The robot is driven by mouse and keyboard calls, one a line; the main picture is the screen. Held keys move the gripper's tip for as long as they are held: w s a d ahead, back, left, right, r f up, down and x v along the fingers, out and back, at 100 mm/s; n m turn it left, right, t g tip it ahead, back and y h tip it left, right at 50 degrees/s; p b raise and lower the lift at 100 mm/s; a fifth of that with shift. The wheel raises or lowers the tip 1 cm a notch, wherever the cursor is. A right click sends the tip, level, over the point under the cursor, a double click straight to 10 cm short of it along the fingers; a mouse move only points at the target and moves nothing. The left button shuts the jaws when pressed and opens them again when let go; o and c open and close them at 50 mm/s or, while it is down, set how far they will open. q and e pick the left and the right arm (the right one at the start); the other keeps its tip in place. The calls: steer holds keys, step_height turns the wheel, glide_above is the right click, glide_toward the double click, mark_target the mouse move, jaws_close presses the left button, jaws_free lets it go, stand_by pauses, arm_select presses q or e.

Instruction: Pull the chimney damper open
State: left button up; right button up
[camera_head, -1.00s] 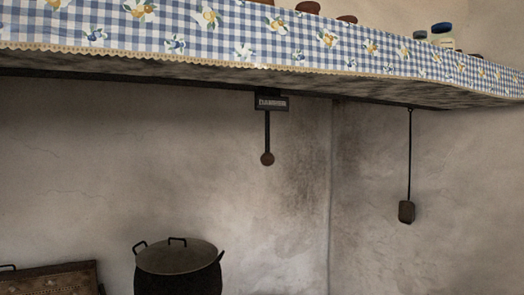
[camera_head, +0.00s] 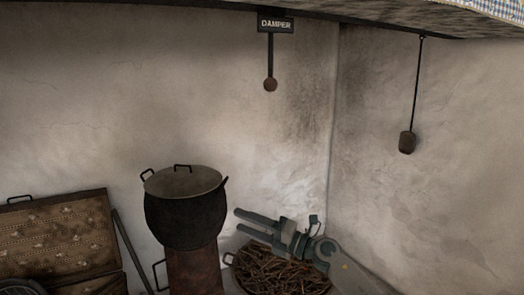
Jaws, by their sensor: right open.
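The damper handle, a dark rod with a round brown knob (camera_head: 270,85), hangs from under the mantel at the top middle. A dark plate reading DAMPER (camera_head: 276,23) sits at its top. My right gripper (camera_head: 247,224) is at the lower middle, low in the view and well below the knob in the picture. Its two fingers point left and are apart, with nothing between them. It touches no part of the handle. My left gripper is not in view.
A black lidded pot (camera_head: 186,212) stands left of my gripper on a rusty support. A basket of twigs (camera_head: 272,272) is below my gripper. A dark block (camera_head: 407,143) hangs from a rod at the right. A patterned case (camera_head: 58,240) stands at lower left.

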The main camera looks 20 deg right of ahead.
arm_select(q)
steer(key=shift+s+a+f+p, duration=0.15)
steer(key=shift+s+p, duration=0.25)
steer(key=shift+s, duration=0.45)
arm_select(e)
steer(key=s+d+r+n+t+h, duration=0.1)
steer(key=s+d+r+n+h, duration=0.1)
steer(key=r, duration=1)
steer(key=s+d+r+n+t+h, duration=0.1)
steer(key=d+r+n, duration=0.4)
steer(key=r, duration=0.8)
steer(key=s+d+r+n+t+h, duration=0.1)
steer(key=s+d+r+n+h, duration=0.2)
steer(key=d+r, duration=0.4)
step_height(320, 180, up, 6)
steer(key=shift+d+f+n+h, duration=0.15)
steer(key=shift+n+h, duration=0.35)
steer(key=shift+h, duration=0.5)
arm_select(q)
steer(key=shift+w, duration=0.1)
arm_select(e)
steer(key=shift+w, duration=0.1)
